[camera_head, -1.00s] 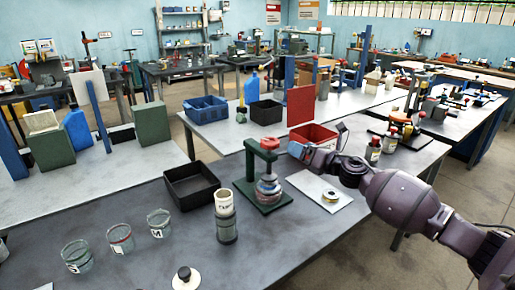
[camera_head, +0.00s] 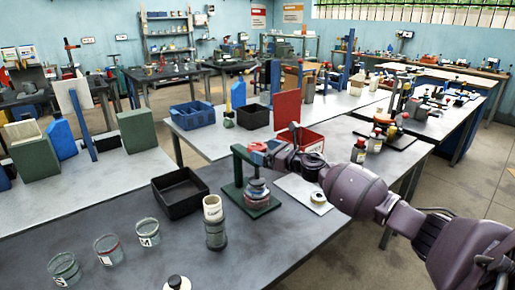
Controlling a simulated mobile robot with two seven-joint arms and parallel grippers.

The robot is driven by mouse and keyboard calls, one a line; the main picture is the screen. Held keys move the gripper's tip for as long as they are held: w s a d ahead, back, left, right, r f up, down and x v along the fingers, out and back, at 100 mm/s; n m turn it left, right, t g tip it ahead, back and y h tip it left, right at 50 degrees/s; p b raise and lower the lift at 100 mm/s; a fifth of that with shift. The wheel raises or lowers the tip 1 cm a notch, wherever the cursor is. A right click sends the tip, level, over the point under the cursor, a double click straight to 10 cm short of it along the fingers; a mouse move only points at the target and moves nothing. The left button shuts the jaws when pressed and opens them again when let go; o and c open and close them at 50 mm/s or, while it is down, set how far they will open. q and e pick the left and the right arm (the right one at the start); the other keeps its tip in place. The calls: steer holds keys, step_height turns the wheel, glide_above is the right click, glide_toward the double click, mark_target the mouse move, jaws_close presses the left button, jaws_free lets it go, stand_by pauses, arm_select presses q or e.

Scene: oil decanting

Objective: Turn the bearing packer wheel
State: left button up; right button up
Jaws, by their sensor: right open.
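The bearing packer (camera_head: 238,171) is a green stand on a green base, on the dark front table. Its red wheel (camera_head: 257,147) is at the top, and round grey and reddish parts sit below on the base. My right gripper (camera_head: 270,153) reaches in from the right at the height of the wheel. It is open, with its tip right at the wheel and partly covering it. I cannot tell whether the fingers touch the wheel. My left gripper is not in view.
A black bin (camera_head: 181,205) and a grey canister with a pale top (camera_head: 215,234) stand left of the packer. A white sheet (camera_head: 293,185) with a small round part lies to its right. Several glass beakers (camera_head: 110,250) stand at the front left.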

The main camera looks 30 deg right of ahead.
mark_target(265, 150)
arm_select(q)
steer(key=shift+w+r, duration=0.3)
arm_select(e)
steer(key=shift+x, duration=1.6)
